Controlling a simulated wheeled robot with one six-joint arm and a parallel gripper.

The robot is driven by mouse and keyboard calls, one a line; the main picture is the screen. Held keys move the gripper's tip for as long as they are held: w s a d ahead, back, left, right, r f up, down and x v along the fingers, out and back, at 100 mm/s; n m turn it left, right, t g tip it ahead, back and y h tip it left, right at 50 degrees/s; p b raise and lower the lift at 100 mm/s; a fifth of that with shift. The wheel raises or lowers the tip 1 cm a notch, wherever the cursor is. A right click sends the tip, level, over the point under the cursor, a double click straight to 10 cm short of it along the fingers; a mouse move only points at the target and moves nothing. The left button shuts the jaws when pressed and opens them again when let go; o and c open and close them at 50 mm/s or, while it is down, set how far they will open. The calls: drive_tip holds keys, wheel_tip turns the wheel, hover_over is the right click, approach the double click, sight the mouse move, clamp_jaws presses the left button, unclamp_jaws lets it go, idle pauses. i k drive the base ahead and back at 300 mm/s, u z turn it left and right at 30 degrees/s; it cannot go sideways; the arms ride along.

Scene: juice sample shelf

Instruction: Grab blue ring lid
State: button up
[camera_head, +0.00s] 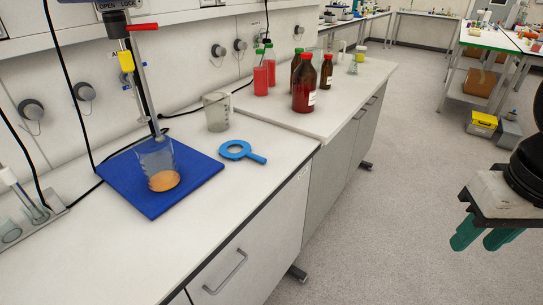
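The blue ring lid (236,143), a flat ring with a short straight handle, lies on the white bench top. It is just right of a dark blue mat (112,180), and its handle points to the lower right. My gripper (483,239) is at the right edge of the view, over the floor and far from the lid. Its two green fingers hang down with a gap between them and nothing in the gap. The upper part of my arm is cut off by the frame edge.
A clear beaker with orange liquid (164,181) stands on the mat under a stirrer rod (146,90). An empty beaker (216,112) stands behind the lid. Brown bottles (304,90) and red bottles (261,80) stand farther back. Bench space in front of the lid is clear.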

sight(223, 151)
drive_tip(key=u, duration=0.05)
drive_tip(key=k, duration=0.25)
drive_tip(key=z, duration=1.15)
drive_tip(key=i, duration=1.6)
drive_tip(key=u, duration=0.45)
drive_tip(key=i, duration=0.85)
drive_tip(key=u, duration=1.55)
drive_tip(key=i, duration=0.65)
drive_tip(key=u, duration=0.6)
